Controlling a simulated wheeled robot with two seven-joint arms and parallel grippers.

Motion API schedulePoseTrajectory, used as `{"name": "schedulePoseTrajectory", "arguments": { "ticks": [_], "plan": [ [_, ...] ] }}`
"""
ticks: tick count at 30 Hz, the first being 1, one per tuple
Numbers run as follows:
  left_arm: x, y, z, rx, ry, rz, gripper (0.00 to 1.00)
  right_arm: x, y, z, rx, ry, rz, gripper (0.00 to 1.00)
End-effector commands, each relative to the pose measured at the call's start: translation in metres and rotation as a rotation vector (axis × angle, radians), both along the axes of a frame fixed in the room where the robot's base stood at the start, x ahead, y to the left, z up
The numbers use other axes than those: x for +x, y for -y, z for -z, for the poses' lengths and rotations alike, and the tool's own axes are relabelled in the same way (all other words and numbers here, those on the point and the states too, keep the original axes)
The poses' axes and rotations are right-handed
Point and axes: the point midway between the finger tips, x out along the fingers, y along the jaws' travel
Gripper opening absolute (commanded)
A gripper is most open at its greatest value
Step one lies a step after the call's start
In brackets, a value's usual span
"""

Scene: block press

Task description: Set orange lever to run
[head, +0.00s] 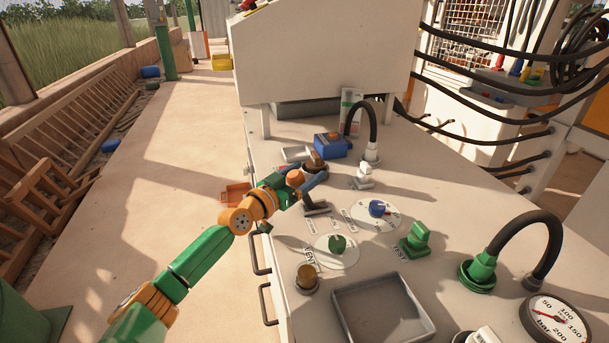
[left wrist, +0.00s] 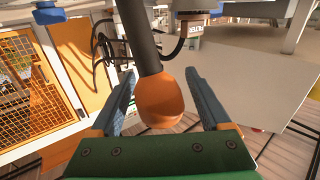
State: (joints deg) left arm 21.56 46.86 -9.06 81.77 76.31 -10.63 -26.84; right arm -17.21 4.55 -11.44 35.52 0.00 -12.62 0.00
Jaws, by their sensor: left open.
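The orange lever has an orange knob on a dark shaft; the knob (left wrist: 158,100) sits between the two blue-grey fingers in the left wrist view, with a gap showing on each side. In the head view the orange knob (head: 295,177) shows at my left gripper (head: 312,184), above a dark base on the bench top. The gripper is open around the knob and not closed on it. The arm and gripper hide much of the lever, and I cannot read a run mark. My right gripper is not in view.
Right of the lever stand a blue-knob dial (head: 377,208), a green-knob dial (head: 337,244) and a green switch (head: 419,236). A blue box (head: 330,145) and a black hose (head: 358,112) are behind. An empty grey tray (head: 384,312) lies in front.

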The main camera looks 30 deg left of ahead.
Motion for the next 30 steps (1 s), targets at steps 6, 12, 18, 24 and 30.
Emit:
{"name": "schedulePoseTrajectory", "arguments": {
  "ticks": [6,12,18,24,30],
  "plan": [
    [0.0,0.0,0.0,0.0,0.0,0.0,0.59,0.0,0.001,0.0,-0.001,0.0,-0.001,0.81],
    [0.0,0.0,0.0,0.0,0.0,0.0,0.05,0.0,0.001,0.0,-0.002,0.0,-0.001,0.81],
    [0.0,0.0,0.0,0.0,0.0,0.0,0.0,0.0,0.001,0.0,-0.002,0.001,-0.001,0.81],
    [0.001,0.002,-0.004,0.009,-0.013,0.0,0.0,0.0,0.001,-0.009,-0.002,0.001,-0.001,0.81],
    [0.01,0.009,-0.013,0.067,-0.08,0.0,0.0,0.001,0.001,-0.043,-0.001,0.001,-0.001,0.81]
  ]
}}
